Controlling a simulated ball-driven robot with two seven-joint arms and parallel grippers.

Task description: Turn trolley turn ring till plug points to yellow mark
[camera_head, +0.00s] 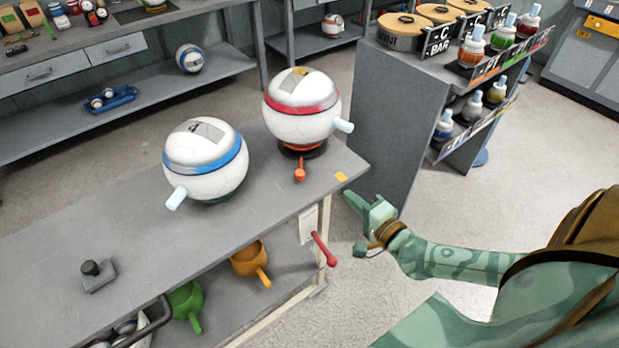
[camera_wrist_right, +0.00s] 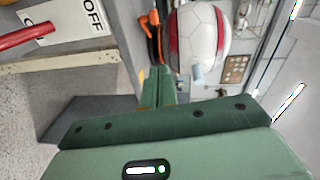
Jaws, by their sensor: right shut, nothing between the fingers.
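The white ball with a red band (camera_head: 302,105) sits on the turn ring (camera_head: 302,151), dark with orange, on the grey trolley (camera_head: 110,215). The ring's orange handle (camera_head: 300,173) sticks out towards the front edge. The ball's pale blue plug (camera_head: 344,126) points right, not at the yellow mark (camera_head: 341,176) on the trolley's corner. My right gripper (camera_head: 358,198) is shut and empty, just off that corner. In the right wrist view its fingers (camera_wrist_right: 158,88) point towards the ball (camera_wrist_right: 200,35) and orange handle (camera_wrist_right: 153,40), apart from both. My left gripper is out of view.
A white ball with a blue band (camera_head: 205,160) stands left on the trolley. A red lever (camera_head: 325,249) juts from the trolley's side, below my right gripper. A grey shelf unit (camera_head: 390,110) stands behind the corner. The floor (camera_head: 440,215) to the right is clear.

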